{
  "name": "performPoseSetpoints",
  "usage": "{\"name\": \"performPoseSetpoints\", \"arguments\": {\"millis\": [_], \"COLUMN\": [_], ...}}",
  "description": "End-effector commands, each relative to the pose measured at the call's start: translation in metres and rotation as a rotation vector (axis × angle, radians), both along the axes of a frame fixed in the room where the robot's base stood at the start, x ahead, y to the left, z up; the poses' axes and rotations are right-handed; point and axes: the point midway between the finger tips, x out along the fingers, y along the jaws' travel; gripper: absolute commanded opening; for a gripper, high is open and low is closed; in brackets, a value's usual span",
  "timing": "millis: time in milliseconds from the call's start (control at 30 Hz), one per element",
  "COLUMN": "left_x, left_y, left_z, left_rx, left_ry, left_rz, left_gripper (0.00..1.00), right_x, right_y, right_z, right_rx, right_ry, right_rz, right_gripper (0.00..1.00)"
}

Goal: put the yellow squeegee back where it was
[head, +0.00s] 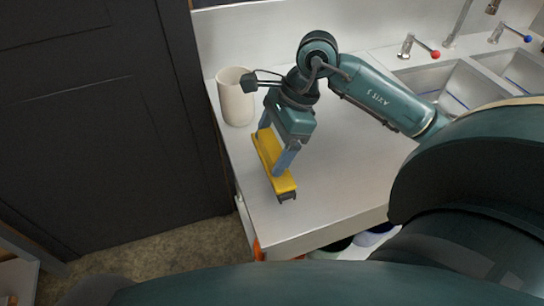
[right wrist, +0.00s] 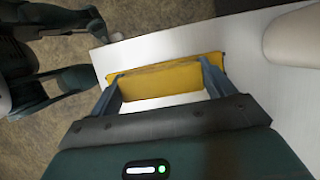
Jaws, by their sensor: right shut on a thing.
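The yellow squeegee (head: 268,152) is held in my right gripper (head: 274,150) over the left part of the pale counter (head: 335,190). A dark piece shows at its near end. In the right wrist view the yellow squeegee (right wrist: 165,80) spans the gap between the two fingers of my right gripper (right wrist: 163,85), which are shut on it. It is over the counter close to the edge. I cannot tell whether it touches the surface.
A cream crock (head: 236,97) stands at the counter's back left corner, close behind my right gripper. Sink basins (head: 455,85) with a red-tipped tap lever (head: 421,46) are at the back right. A dark door (head: 100,110) stands left. The counter's front middle is clear.

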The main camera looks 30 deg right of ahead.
Motion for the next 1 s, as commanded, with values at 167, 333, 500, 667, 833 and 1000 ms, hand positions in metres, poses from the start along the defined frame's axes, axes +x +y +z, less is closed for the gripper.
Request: {"name": "performPoseSetpoints", "arguments": {"millis": [167,333,500,667,833,1000], "left_x": [-0.001,-0.001,-0.001,-0.001,-0.001,-0.001], "left_y": [0.001,0.002,0.002,0.002,0.002,0.001], "left_z": [0.001,-0.001,-0.002,-0.006,-0.004,-0.003], "left_rx": [0.003,0.005,0.006,0.004,0.004,0.003], "left_ry": [0.005,0.009,0.01,0.009,0.007,0.005], "left_rz": [0.001,0.003,0.004,0.004,0.004,0.004], "left_gripper": [0.36,0.36,0.36,0.36,0.36,0.36], "right_x": [-0.001,-0.001,0.0,-0.001,-0.001,-0.001], "right_y": [0.001,0.0,0.0,0.0,0.0,0.0], "right_z": [-0.028,-0.039,-0.038,-0.043,-0.041,-0.041], "right_rx": [0.003,0.0,0.0,-0.001,-0.001,0.0], "right_ry": [0.007,0.001,0.0,0.001,0.001,0.002], "right_rz": [0.0,0.002,0.002,0.003,0.003,0.003], "right_gripper": [0.6,0.6,0.6,0.82,0.96,1.0]}}
